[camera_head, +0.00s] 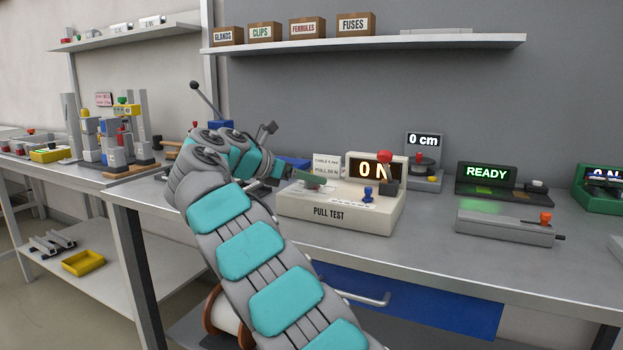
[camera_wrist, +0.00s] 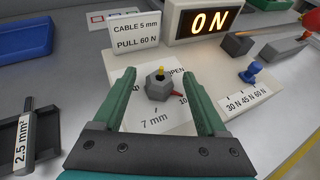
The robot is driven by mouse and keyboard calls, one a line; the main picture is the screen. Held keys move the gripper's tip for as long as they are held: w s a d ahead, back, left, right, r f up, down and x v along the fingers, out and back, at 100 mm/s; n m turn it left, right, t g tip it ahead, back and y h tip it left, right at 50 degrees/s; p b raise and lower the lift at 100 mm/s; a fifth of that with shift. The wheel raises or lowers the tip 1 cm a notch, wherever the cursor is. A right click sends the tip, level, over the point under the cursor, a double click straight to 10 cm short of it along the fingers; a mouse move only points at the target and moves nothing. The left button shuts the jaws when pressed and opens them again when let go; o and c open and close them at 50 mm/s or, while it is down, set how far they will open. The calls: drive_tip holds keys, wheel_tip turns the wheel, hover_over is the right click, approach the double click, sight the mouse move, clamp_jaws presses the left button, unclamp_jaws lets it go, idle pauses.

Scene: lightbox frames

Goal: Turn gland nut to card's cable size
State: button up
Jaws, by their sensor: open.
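The pull tester (camera_head: 340,206) stands on the bench and its display (camera_head: 375,170) starts with 0; the wrist view reads 0 N (camera_wrist: 208,20). A card (camera_wrist: 137,37) on it reads CABLE 5 mm, PULL 60 N. The grey hexagonal gland nut (camera_wrist: 158,86) has a yellow centre and a red mark pointing lower right, near a partly covered 10. OPEN and 7 mm are printed around it. My gripper (camera_wrist: 158,76) is open, with one green finger on each side of the nut; I cannot tell contact. In the head view my gripper (camera_head: 304,179) hides the nut.
A blue peg (camera_wrist: 250,72) stands by 30, 45 and 60 N marks. A lever with a red knob (camera_head: 385,157) rises at the tester's right. A READY unit (camera_head: 487,172) stands farther right.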

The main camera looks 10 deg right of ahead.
drive_tip(key=shift+v, duration=3.1)
